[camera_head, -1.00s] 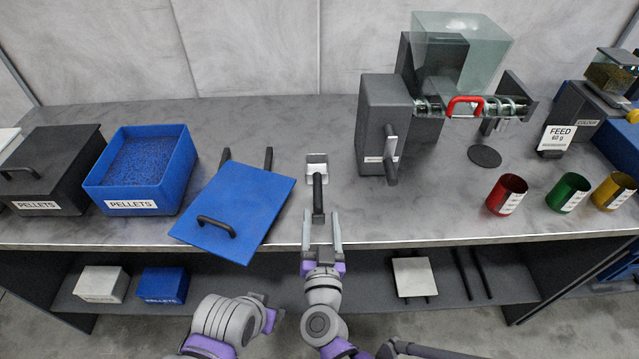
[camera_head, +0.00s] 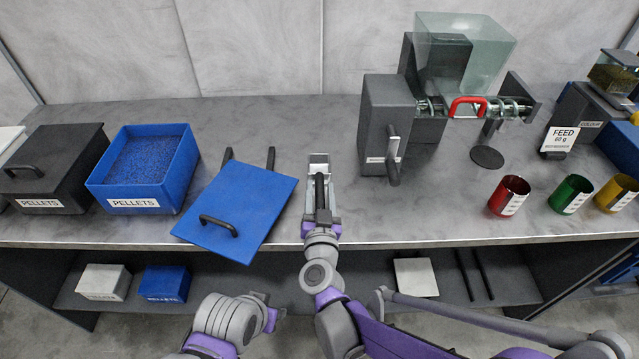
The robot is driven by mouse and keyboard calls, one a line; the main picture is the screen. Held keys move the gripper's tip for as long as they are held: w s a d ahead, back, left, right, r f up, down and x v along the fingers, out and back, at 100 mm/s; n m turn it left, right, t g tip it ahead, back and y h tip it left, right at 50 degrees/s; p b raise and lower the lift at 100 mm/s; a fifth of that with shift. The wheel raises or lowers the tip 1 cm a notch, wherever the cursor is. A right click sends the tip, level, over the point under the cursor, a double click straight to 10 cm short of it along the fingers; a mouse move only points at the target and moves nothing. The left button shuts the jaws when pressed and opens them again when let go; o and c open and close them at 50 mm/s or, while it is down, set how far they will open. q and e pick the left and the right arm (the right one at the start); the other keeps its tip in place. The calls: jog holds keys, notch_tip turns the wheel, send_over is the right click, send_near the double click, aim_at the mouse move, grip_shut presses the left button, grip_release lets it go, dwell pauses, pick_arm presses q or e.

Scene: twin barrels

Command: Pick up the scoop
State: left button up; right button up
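The scoop (camera_head: 319,159) lies on the bench in the middle, with a pale metal head toward the back and a dark handle pointing toward me. My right gripper (camera_head: 320,188) reaches over the bench edge with its fingers pointing away from me, one on each side of the scoop's handle. The fingers look apart, and the handle lies between them. Whether they touch it is not clear. My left gripper (camera_head: 270,312) is low in front of the bench, away from the scoop, and its fingers do not show clearly.
A blue lid (camera_head: 238,208) with a dark handle lies left of the scoop, overhanging the bench edge. Beyond it stand an open blue pellet bin (camera_head: 140,203) and a dark lidded bin (camera_head: 40,203). A grey dispenser (camera_head: 385,125) stands right; red, green and yellow cups (camera_head: 508,195) stand farther right.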

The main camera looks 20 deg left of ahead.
grip_shut()
